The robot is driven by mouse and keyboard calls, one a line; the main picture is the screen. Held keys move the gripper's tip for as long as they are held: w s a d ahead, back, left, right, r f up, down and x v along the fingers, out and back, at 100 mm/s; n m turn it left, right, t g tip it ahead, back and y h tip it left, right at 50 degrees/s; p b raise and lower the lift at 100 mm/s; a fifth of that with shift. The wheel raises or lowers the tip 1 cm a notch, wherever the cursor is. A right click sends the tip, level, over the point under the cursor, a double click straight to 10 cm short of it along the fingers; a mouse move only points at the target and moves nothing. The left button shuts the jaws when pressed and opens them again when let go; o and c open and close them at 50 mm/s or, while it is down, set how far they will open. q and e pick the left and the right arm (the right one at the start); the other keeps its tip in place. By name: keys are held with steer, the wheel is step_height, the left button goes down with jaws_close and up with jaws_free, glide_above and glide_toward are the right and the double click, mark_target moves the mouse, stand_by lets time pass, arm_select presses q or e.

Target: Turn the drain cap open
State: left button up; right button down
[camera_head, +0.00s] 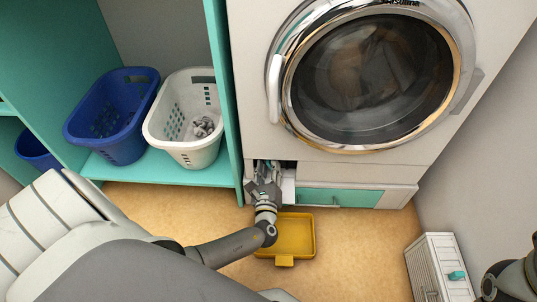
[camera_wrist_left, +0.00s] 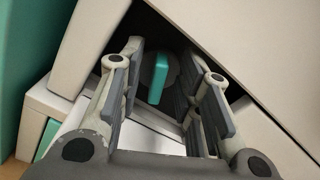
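The drain cap shows in the left wrist view as a teal upright grip (camera_wrist_left: 158,78) on a dark round base, set back inside the dark opening. My left gripper (camera_wrist_left: 160,72) has its fingers spread on both sides of the teal grip, with visible gaps to it. In the head view my left gripper (camera_head: 264,181) reaches into the opening at the washer's (camera_head: 275,140) lower left and hides the cap there. Of my right arm, only a dark part shows at the head view's lower right corner; I see no fingers.
A yellow tray (camera_head: 306,236) lies on the floor below the opening. A teal-fronted panel (camera_head: 360,198) is right of the opening. White (camera_head: 170,150) and blue (camera_head: 115,150) baskets stand on the teal shelf at left. A small white cabinet (camera_head: 431,262) stands at right.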

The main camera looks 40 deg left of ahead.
arm_select(q)
jaws_close()
